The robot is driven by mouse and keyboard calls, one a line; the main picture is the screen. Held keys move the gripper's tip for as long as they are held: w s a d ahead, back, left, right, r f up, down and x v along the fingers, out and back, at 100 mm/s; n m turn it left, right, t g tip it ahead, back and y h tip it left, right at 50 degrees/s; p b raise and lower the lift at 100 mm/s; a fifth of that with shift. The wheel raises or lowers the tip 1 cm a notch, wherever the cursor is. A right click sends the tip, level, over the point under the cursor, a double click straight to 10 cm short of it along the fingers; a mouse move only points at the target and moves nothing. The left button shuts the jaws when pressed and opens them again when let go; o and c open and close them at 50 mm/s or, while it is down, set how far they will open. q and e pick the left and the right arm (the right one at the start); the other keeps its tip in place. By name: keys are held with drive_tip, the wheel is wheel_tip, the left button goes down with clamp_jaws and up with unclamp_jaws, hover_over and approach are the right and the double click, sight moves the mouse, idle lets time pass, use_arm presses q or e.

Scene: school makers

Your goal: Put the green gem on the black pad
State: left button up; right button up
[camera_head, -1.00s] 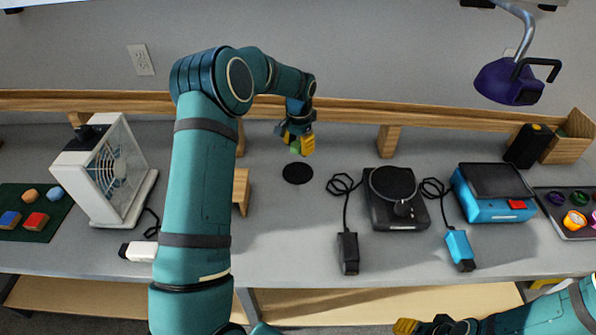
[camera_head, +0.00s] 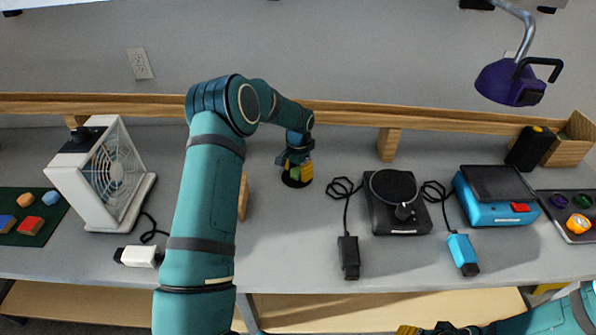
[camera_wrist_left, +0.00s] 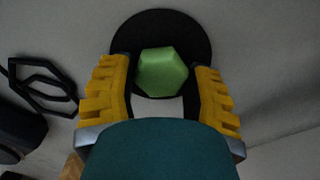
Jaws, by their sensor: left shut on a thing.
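The green gem (camera_wrist_left: 162,72) is a faceted piece between the yellow fingers of my left gripper (camera_wrist_left: 162,80) in the left wrist view. It shows small in the head view (camera_head: 295,174). My left gripper (camera_head: 297,172) is shut on it, over the black pad. The round black pad (camera_wrist_left: 160,22) lies behind the gem in the left wrist view; in the head view its edge (camera_head: 291,183) shows under the fingers. I cannot tell whether the gem touches the pad. My right gripper (camera_head: 425,330) is at the bottom edge, only partly in view.
A white fan (camera_head: 105,175) stands at left near a green mat (camera_head: 40,232) with coloured pieces. A black turntable device (camera_head: 397,203) and a blue scale (camera_head: 497,195) stand to the right, with cables. A wooden block (camera_head: 243,196) is beside my left arm. The bench ahead of the pad is clear.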

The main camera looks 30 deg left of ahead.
sight(298, 170)
use_arm(q)
drive_tip(key=shift+f, duration=0.2)
drive_tip(key=o, duration=1.1)
drive_tip(key=shift+c, duration=0.2)
drive_tip(key=shift+r, duration=0.1)
drive_tip(key=shift+r, duration=0.2)
wheel_tip(298, 170, up, 12)
drive_tip(key=p, duration=0.2)
drive_tip(key=shift+f, duration=0.15)
